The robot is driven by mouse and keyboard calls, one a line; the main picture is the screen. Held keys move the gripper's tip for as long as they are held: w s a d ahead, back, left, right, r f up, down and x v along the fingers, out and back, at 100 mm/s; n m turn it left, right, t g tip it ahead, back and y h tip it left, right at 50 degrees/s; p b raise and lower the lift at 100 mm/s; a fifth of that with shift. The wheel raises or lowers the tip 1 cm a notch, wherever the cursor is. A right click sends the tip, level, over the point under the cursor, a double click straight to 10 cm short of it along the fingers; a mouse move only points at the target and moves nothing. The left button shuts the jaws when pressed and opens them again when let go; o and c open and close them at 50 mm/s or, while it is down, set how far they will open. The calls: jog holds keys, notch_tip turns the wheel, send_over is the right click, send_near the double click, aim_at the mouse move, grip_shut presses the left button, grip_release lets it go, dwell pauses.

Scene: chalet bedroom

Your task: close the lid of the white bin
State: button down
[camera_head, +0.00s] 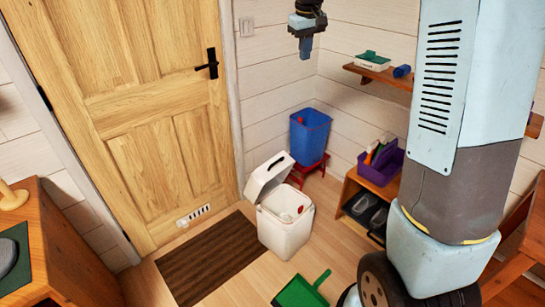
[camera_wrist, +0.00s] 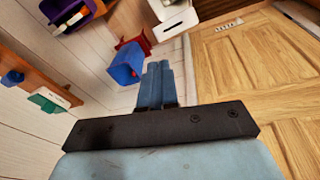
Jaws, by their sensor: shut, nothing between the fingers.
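The white bin (camera_head: 286,230) stands on the floor beside the brown mat, in front of the blue bucket. Its lid (camera_head: 269,176) is tilted up and open at the back, and something red and white shows inside. The white bin also shows in part at the top of the wrist view (camera_wrist: 174,25). My gripper (camera_head: 305,48) hangs high at the top of the head view, well above the bin and apart from it. Its two blue fingers lie together, shut and empty, in the wrist view (camera_wrist: 158,68).
A blue bucket (camera_head: 310,136) sits on a red stool (camera_head: 308,171) behind the bin. A low shelf holds a purple caddy (camera_head: 381,165). A green dustpan (camera_head: 302,292) lies on the floor in front. A wooden door (camera_head: 140,110) stands left, with a brown mat (camera_head: 211,262) before it.

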jog(key=w+a+f+n+g, duration=0.1)
jog(key=w+a+f, duration=0.3)
jog(key=w+f, duration=0.6)
jog(key=n+g, duration=0.2)
send_over(270, 163)
notch_tip(270, 163, down, 21)
jog(key=shift+n+g+h, duration=0.4)
jog(key=shift+n, duration=0.1)
jog(key=f, duration=0.7)
jog(key=w+f, duration=0.1)
jog(key=f, duration=0.7)
jog(key=a+f, duration=0.1)
jog(key=f, duration=0.6)
jog(key=shift+w+f, duration=0.15)
jog(key=shift+f, duration=0.1)
jog(key=shift+s+d+f, duration=0.35)
jog(key=shift+s+d, duration=0.15)
jog(key=shift+s, duration=0.05)
jog(key=shift+s+d+f, duration=0.55)
jog(key=shift+s+f, duration=0.1)
jog(key=shift+s, duration=0.05)
